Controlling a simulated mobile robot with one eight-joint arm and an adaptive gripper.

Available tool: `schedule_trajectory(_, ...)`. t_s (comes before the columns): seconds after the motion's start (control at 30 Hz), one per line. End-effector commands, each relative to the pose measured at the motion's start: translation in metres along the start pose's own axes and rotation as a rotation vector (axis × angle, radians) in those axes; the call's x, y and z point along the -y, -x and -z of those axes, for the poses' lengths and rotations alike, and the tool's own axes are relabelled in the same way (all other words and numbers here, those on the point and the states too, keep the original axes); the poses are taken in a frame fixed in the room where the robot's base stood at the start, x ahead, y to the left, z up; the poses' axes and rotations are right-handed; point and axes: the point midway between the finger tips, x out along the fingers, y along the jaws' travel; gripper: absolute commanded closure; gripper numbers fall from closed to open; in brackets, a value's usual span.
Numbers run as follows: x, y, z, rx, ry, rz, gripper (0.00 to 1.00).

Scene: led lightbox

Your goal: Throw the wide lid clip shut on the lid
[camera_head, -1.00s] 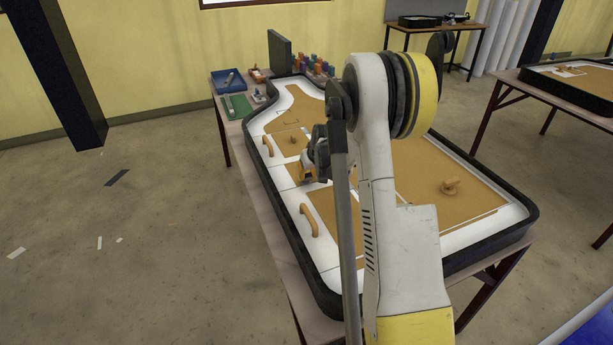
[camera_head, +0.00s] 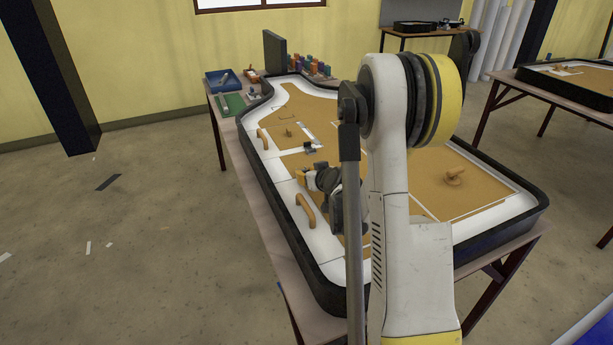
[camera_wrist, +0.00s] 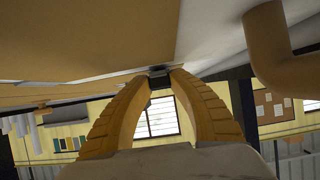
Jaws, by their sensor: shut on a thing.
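The lightbox lid has white and orange panels (camera_head: 430,180) and lies on a black-rimmed box on the table. The wide lid clip is a small dark piece (camera_head: 309,147) near the lid's left side; its exact pose is too small to tell. My gripper (camera_head: 308,171) is low over the lid beside it, between the two orange handles. In the wrist view, the yellow fingers (camera_wrist: 159,76) close together on a small dark part, the clip (camera_wrist: 158,70), just under the panel edge. The fingers hide part of it.
A curved orange handle (camera_head: 305,210) stands close to my gripper and shows large at right in the wrist view (camera_wrist: 270,45). Another handle (camera_head: 263,139) is farther back. An orange knob (camera_head: 455,176) is at right. A blue tray (camera_head: 222,80) stands at the table's far end.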

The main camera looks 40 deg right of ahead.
Motion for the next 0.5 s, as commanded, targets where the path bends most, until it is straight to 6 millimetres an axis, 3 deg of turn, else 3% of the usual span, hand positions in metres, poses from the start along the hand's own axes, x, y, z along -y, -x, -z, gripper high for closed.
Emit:
schedule_trajectory(0.37, -0.0002, -0.0005, 0.001, -0.005, -0.001, 0.0, 1.0)
schedule_trajectory(0.4, -0.0002, -0.0005, 0.001, -0.005, -0.001, -0.001, 0.62)
schedule_trajectory(0.43, -0.0002, -0.0005, 0.001, -0.005, -0.001, -0.001, 0.53)
schedule_trajectory(0.5, -0.0001, -0.0004, 0.0009, -0.005, -0.001, 0.0, 0.51)
